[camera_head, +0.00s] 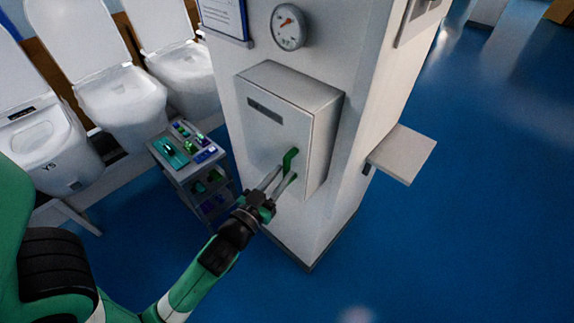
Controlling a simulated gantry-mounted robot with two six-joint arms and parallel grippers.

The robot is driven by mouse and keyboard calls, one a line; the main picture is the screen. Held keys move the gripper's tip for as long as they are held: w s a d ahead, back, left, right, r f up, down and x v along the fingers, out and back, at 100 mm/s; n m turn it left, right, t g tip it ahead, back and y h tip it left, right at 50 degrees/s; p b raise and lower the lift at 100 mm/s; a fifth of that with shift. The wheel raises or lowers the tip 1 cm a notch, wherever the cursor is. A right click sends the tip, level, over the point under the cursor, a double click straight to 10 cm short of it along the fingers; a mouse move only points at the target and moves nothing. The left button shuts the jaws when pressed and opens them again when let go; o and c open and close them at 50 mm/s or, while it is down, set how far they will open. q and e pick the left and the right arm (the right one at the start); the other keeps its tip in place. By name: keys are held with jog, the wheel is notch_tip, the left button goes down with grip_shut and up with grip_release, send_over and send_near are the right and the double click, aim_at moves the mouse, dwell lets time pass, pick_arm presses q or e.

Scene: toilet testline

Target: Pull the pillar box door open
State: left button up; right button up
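The pillar box (325,120) is a grey-white metal box mounted on the front of the white pillar. Its door (262,130) has a dark label strip near the top and looks shut, flush with the box. A green handle (291,159) sits at the door's lower right. My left gripper (287,172) reaches up to it from below, with its two fingers spaced apart and the handle's lower part between their tips. The fingers look wider apart than the handle; whether either touches it is hard to tell. My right gripper is out of view.
A round gauge (289,27) and a blue-framed notice (224,17) are above the box. A small shelf (403,154) juts from the pillar's right side. A cart (190,160) with small items stands left of the pillar, near white toilets (122,98). Blue floor is clear at right.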

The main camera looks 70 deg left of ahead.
aim_at(286, 170)
pick_arm(q)
jog(key=shift+x, duration=1.55)
grip_shut()
